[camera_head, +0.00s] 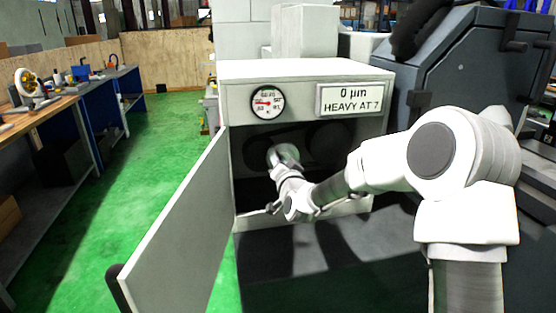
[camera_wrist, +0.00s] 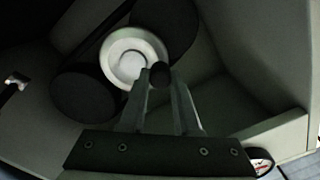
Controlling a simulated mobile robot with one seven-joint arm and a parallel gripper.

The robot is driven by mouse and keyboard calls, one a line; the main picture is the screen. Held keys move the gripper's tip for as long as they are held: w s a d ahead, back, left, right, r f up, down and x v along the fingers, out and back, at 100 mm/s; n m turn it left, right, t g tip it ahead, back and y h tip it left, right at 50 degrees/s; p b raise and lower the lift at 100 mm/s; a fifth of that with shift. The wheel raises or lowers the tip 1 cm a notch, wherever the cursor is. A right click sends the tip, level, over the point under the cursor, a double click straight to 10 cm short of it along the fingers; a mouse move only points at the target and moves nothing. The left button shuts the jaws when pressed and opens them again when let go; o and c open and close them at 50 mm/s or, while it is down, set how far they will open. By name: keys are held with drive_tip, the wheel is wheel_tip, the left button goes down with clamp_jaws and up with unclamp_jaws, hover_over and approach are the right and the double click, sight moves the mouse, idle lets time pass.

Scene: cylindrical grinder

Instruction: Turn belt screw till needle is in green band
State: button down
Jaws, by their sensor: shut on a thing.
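In the wrist view, my gripper (camera_wrist: 160,82) is shut with its fingertips on either side of a small dark round knob, which looks like the belt screw (camera_wrist: 160,72). The knob lies beside a pale round hub (camera_wrist: 128,60) between dark round pulley shapes. In the head view my arm reaches into the open cabinet, and the shadow there hides the fingertips and screw. The dial gauge (camera_head: 267,102) is on the cabinet's front above the opening. Its needle seems to point left, but it is too small to tell against the bands. The gauge's edge also shows in the wrist view (camera_wrist: 261,161).
A display (camera_head: 353,99) beside the gauge reads "0 µm HEAVY AT 7". The cabinet door (camera_head: 180,220) stands open to the left. The cabinet walls (camera_wrist: 225,110) close in around my gripper. A workbench (camera_head: 60,105) stands far left, with clear green floor between.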

drive_tip(key=c, duration=0.6)
unclamp_jaws()
drive_tip(key=v, duration=1.7)
drive_tip(key=shift+s+r, duration=0.15)
drive_tip(key=shift+s, duration=0.05)
